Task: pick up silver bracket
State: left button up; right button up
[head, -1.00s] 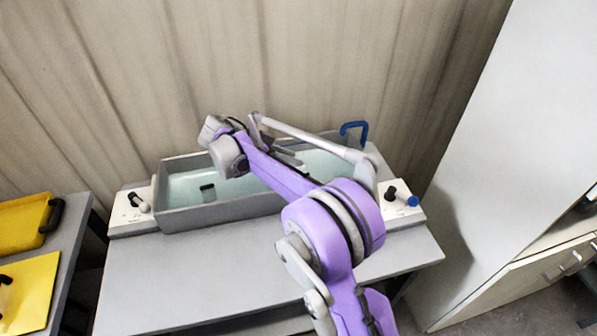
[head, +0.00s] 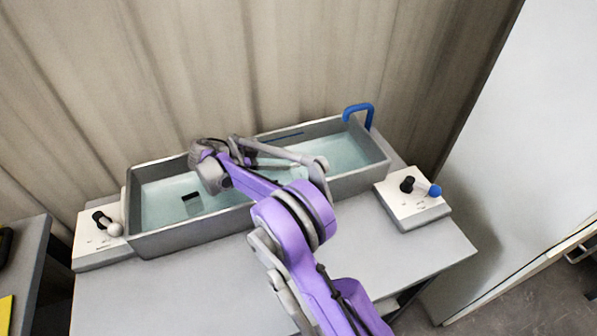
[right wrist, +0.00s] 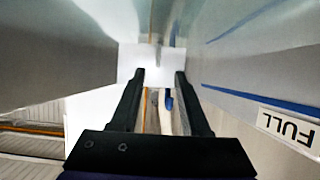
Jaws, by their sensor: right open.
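I cannot make out the silver bracket for certain. In the right wrist view a pale, flat, plate-like shape (right wrist: 150,62) shows at and beyond the fingertips, but I cannot tell whether it is the bracket. My right gripper (right wrist: 160,74) is open, with two dark fingers apart and nothing clearly held. In the head view my purple right arm reaches over the grey tank (head: 190,232), and its wrist hides part of the inside. The fingertips are not clear there. My left gripper is not in view.
Control boxes stand left (head: 88,250) and right (head: 418,211). A "FULL" label (right wrist: 287,127) shows close by. The bench front (head: 170,300) is clear.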

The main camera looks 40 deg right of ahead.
aim_at(298, 170)
jog(key=x, duration=0.7)
jog(key=shift+s+f, duration=0.1)
jog(key=shift+f, duration=0.2)
grip_shut()
